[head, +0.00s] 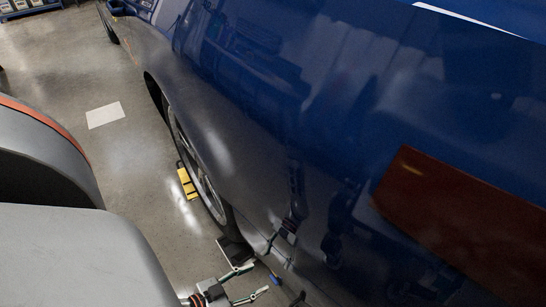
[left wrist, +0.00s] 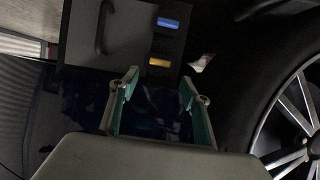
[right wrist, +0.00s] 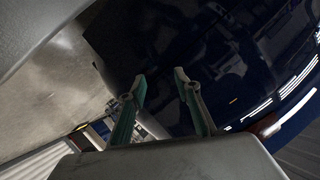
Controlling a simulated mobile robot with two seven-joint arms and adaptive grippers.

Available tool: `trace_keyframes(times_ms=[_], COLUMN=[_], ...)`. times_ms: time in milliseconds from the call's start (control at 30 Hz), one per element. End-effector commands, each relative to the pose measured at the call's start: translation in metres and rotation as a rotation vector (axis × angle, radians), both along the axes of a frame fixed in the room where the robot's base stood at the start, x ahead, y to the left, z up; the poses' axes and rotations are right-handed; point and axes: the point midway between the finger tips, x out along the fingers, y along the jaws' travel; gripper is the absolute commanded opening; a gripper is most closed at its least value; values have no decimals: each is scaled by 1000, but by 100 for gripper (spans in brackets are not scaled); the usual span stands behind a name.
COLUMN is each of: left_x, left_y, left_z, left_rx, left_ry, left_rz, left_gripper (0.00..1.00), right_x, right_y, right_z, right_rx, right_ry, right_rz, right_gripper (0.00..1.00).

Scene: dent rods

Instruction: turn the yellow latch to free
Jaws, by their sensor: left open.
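In the left wrist view, a small yellow block (left wrist: 160,62), which looks like the yellow latch, sits on a dark box or panel (left wrist: 115,45). A blue block (left wrist: 168,23) is above it. My left gripper (left wrist: 160,78) is open and empty, its fingertips either side of and just below the yellow block in the picture; I cannot tell the distance. The left gripper also shows at the bottom of the head view (head: 258,281). My right gripper (right wrist: 160,76) is open and empty, facing the dark blue car. It is not visible in the head view.
The blue car (head: 290,110) fills most of the head view, with a red tail light (head: 465,225) at right. A yellow wheel chock (head: 187,184) lies by the wheel (head: 200,170). Floor at the left is open, with a pale sheet (head: 105,115) on it.

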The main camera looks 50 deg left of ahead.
Motion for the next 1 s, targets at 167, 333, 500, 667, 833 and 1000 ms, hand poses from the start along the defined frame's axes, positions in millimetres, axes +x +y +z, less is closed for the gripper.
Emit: trace_keyframes(times_ms=[167,333,500,667,833,1000], left_x=[23,42,52,55,55,55], left_y=[-2,-4,-5,-5,-5,-5], left_z=[-15,-22,-24,-24,-23,-23], left_rx=[0,0,0,-1,-1,-1], left_ry=[5,5,4,2,2,2], left_rz=[-1,-2,-2,-2,-2,-2], left_gripper=[47,47,47,47,34,9], right_x=[-4,-4,-4,-4,-3,-3], right_y=[8,13,14,15,15,15], right_z=[-5,-4,-2,-1,-1,-1], right_rx=[88,155,192,198,198,198], right_ry=[33,49,52,52,52,52], right_rz=[-38,-70,-88,-90,-90,-89], right_gripper=[33,33,33,33,33,33])
